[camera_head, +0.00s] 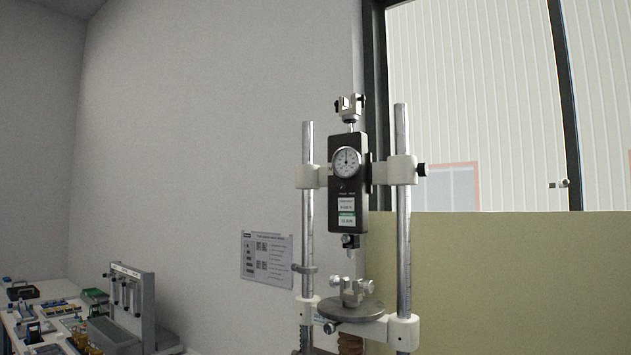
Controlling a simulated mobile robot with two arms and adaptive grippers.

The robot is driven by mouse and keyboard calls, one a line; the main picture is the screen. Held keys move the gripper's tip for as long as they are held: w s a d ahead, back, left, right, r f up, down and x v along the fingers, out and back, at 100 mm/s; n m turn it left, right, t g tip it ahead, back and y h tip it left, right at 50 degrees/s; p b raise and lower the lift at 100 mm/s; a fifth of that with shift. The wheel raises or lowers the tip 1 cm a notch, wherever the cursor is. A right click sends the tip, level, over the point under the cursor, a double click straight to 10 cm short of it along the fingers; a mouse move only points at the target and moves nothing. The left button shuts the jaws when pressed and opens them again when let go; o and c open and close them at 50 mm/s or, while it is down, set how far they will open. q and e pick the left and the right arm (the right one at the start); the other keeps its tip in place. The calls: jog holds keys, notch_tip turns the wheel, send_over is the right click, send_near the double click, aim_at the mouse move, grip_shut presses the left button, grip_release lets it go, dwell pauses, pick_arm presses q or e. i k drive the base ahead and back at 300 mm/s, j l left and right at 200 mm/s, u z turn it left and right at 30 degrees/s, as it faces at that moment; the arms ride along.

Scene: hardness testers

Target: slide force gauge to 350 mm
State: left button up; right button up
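The force gauge (348,205) is a dark upright body with a round white dial (346,162) and white and green labels. It sits on a white crosshead whose right clamp (402,170) has a dark knob (422,170). The crosshead spans two upright metal columns, the left column (308,230) and the right column (403,240), and stands in their upper part. A clamp fixture sits above the gauge and a hook-like end below it. A round grey plate (352,309) with a small vise (352,288) is below, apart from the gauge. Neither gripper is in view.
A printed sheet (267,259) hangs on the wall left of the stand. A bench (50,290) with a grey apparatus (147,300) and several small items is at the lower left. A tan panel (500,280) and window are at the right.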

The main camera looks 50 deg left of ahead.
aim_at(348, 210)
jog(key=u, duration=1.35)
